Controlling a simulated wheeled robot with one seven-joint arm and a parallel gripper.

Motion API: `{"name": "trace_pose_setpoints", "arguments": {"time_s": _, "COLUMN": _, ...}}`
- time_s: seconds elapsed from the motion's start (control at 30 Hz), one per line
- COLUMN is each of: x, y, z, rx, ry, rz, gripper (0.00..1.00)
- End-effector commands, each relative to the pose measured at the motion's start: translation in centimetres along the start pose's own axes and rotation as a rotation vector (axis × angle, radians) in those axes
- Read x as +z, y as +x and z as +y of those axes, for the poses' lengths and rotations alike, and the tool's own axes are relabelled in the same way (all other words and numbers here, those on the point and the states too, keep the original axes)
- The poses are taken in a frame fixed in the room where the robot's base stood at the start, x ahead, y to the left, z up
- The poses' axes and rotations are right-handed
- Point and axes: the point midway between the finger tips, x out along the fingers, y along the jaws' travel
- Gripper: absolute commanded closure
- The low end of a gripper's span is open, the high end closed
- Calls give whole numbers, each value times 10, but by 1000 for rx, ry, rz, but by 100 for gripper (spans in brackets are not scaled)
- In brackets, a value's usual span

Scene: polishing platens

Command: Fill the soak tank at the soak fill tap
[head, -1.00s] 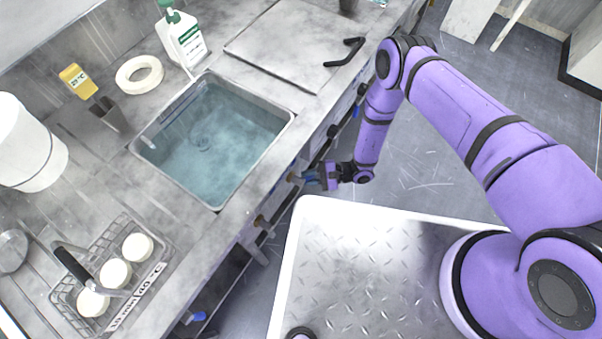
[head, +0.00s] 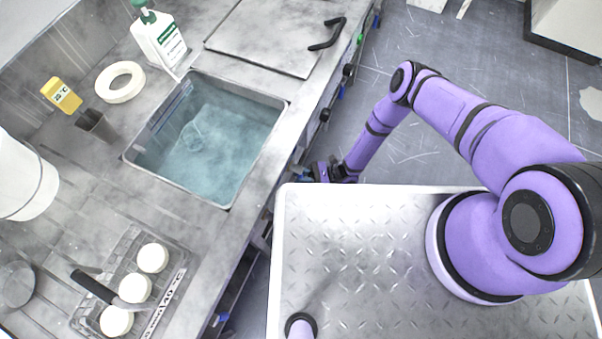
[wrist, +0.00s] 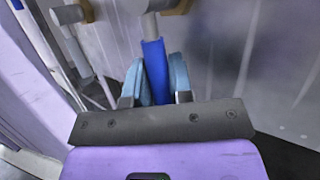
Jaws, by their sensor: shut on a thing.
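The soak tank (head: 215,140) is sunk in the steel counter and holds bluish water, with ripples near its middle. My gripper (wrist: 157,80) is shut on a blue lever handle (wrist: 154,62) in the wrist view, one blue-grey finger pad on each side of it. The handle hangs from a grey round valve body on the counter's front panel. In the head view my gripper (head: 322,172) is low beside the counter front, right of the tank, and its fingers are mostly hidden by the counter edge.
A wire basket (head: 185,262) with white pucks stands front left. A white bottle (head: 160,40), a white ring (head: 120,82) and a yellow 25 °C display (head: 61,95) are behind the tank. A flat lid (head: 270,35) with a black handle lies right of it. Other valves line the front.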

Motion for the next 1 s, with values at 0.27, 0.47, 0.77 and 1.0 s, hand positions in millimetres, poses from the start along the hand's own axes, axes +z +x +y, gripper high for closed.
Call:
{"name": "trace_pose_setpoints", "arguments": {"time_s": 0.27, "x": -1, "y": 2, "z": 3, "rx": -17, "ry": 44, "rz": -30, "gripper": 100}}
{"name": "trace_pose_setpoints", "arguments": {"time_s": 0.47, "x": -1, "y": 2, "z": 3, "rx": -19, "ry": 50, "rz": -34, "gripper": 100}}
{"name": "trace_pose_setpoints", "arguments": {"time_s": 0.77, "x": -1, "y": 2, "z": 4, "rx": -18, "ry": 50, "rz": -33, "gripper": 58}}
{"name": "trace_pose_setpoints", "arguments": {"time_s": 1.0, "x": -1, "y": 2, "z": 4, "rx": -18, "ry": 49, "rz": -33, "gripper": 54}}
